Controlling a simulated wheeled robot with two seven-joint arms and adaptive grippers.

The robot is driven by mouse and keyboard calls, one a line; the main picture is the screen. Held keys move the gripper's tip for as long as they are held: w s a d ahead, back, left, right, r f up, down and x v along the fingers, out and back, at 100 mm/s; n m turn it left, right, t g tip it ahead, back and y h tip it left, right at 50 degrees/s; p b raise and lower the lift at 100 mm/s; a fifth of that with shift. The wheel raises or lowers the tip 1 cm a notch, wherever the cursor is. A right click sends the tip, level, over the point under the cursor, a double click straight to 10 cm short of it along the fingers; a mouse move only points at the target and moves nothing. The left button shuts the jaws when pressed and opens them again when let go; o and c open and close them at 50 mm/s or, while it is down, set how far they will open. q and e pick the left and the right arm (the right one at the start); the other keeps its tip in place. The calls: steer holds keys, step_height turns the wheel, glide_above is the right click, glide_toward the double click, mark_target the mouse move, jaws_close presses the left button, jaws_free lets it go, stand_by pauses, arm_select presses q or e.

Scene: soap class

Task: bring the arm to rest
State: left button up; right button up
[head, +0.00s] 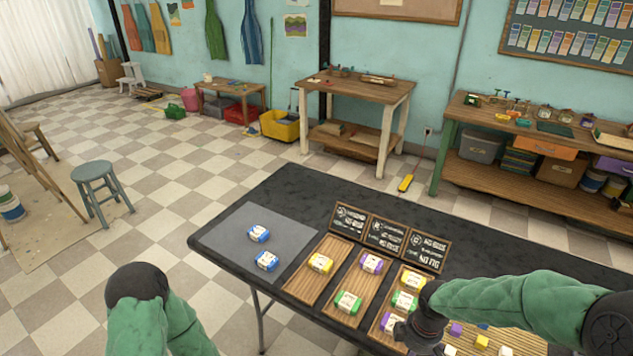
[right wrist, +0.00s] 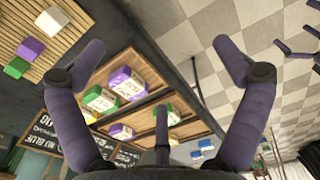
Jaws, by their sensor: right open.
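My right arm (head: 520,299) reaches in from the right in the head view, with its dark gripper (head: 425,330) above the right part of the black table (head: 290,195). In the right wrist view the gripper (right wrist: 158,52) has its fingers spread wide with nothing between them. Part of my left arm (head: 155,310) shows at the bottom left; its gripper is out of view. Wrapped soaps lie on three wooden trays: a yellow soap (head: 320,263), a purple soap (head: 371,264), a green soap (head: 348,302) and several others. My right gripper partly hides the third tray.
Two blue soaps (head: 258,234) lie on a grey mat (head: 225,238) at the table's left. Chalkboard signs (head: 387,234) stand behind the trays. Small coloured cubes (head: 482,341) lie at the lower right. Floor left of the table is open, with a stool (head: 95,172) farther off.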

steer(key=s+a+f+m+y, duration=0.1)
steer(key=s+a+f+m, duration=0.4)
steer(key=f, duration=0.5)
steer(key=s+a+f+m+y, duration=0.2)
steer(key=s+a+f+m, duration=0.3)
steer(key=a+f+m, duration=0.3)
step_height(320, 180, down, 3)
steer(key=shift+s+a+f+y, duration=0.1)
steer(key=shift+s+a+y, duration=0.1)
steer(key=shift+y, duration=0.1)
